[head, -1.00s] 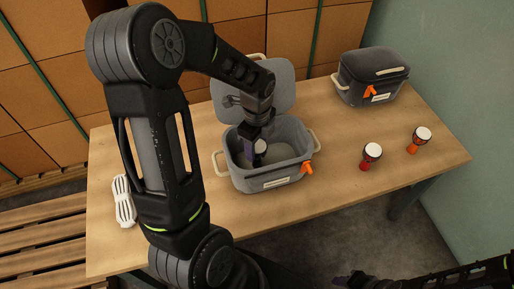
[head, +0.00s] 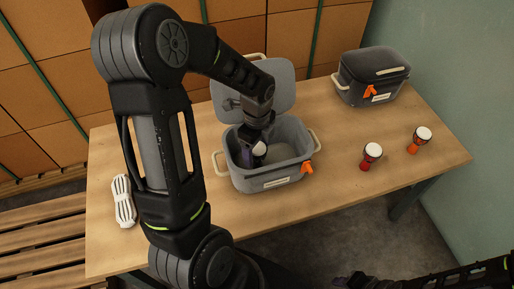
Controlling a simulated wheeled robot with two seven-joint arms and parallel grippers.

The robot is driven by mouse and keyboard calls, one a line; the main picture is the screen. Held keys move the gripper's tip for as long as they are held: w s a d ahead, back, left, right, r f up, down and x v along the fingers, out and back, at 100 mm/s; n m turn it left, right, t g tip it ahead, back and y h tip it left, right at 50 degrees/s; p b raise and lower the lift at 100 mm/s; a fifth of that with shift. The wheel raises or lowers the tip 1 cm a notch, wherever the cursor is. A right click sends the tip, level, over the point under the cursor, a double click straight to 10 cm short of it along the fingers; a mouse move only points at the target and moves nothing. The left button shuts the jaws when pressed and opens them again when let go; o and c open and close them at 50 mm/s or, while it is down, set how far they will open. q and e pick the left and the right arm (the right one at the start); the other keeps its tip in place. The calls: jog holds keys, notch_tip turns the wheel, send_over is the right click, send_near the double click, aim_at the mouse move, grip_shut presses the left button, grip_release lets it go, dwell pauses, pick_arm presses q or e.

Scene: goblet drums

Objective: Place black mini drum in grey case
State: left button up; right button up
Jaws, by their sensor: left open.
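The grey case (head: 272,180) stands open on the table, its lid (head: 285,92) tilted up at the back. A mini drum with a white top and dark body (head: 260,150) is inside the case, towards its left side. My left gripper (head: 252,156) reaches down into the case beside this drum. Its jaws are open, and the drum's lower part is partly hidden by the gripper and the case wall. My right gripper (head: 352,281) shows only as a dark shape at the bottom edge; its jaws cannot be made out.
A closed dark grey case (head: 368,85) stands at the back right. A red drum (head: 371,157) and an orange-red drum (head: 418,140) stand on the right of the wooden table (head: 330,205). A white bundle (head: 123,202) lies at the left edge. The front right tabletop is clear.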

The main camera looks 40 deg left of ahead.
pick_arm(q)
notch_tip(320, 180, up, 12)
jog(key=p, duration=0.1)
jog(key=shift+r, duration=0.15)
dwell(0.3)
dwell(0.5)
